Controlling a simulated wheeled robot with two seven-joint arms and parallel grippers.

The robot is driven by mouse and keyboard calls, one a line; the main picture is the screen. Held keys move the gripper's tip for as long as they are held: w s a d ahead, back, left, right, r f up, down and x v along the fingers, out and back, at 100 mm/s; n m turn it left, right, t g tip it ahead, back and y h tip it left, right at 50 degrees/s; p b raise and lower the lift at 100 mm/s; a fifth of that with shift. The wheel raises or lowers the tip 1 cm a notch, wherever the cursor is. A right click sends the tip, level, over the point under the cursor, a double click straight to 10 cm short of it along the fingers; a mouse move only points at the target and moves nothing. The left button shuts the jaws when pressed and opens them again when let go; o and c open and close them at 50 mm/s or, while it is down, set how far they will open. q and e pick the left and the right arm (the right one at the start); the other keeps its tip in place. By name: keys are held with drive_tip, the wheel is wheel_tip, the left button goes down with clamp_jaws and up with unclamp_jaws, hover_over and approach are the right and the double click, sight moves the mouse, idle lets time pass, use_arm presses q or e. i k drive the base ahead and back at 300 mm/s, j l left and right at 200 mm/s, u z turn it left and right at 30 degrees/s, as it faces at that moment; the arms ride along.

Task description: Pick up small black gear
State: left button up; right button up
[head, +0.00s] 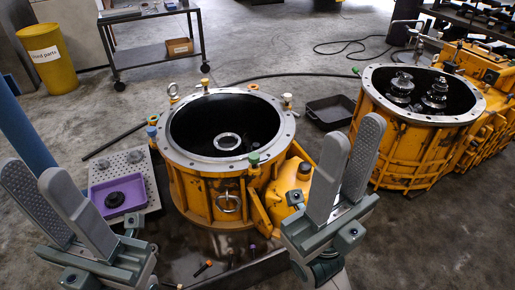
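A small black gear (114,200) lies flat in a purple tray (143,188) on the left of the work area. My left gripper (50,187) is open and empty, its two grey fingers pointing up and apart. It is left of the tray, with its right finger close to the tray's left edge in the picture. My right gripper (347,143) is raised in front of the yellow housing, right of centre. Its fingers stand apart with a gap between them, and nothing shows in it.
The open yellow housing (180,190) stands at the centre. A second yellow housing (375,150) with gears inside stands at right. A perforated metal plate (136,160) lies behind the purple tray. A black tray (330,109), yellow bin (52,70) and cart (150,52) stand further back.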

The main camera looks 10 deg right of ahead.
sight(256, 146)
drive_tip(key=i+l, duration=0.15)
drive_tip(key=l, duration=0.25)
drive_tip(key=i+l, duration=0.15)
drive_tip(key=l, duration=0.25)
drive_tip(key=i+l, duration=0.15)
drive_tip(key=l, duration=0.25)
drive_tip(key=i+l, duration=0.15)
drive_tip(key=l, duration=0.25)
drive_tip(key=i+l, duration=0.1)
drive_tip(key=l, duration=0.3)
drive_tip(key=i+l, duration=0.15)
drive_tip(key=l, duration=0.25)
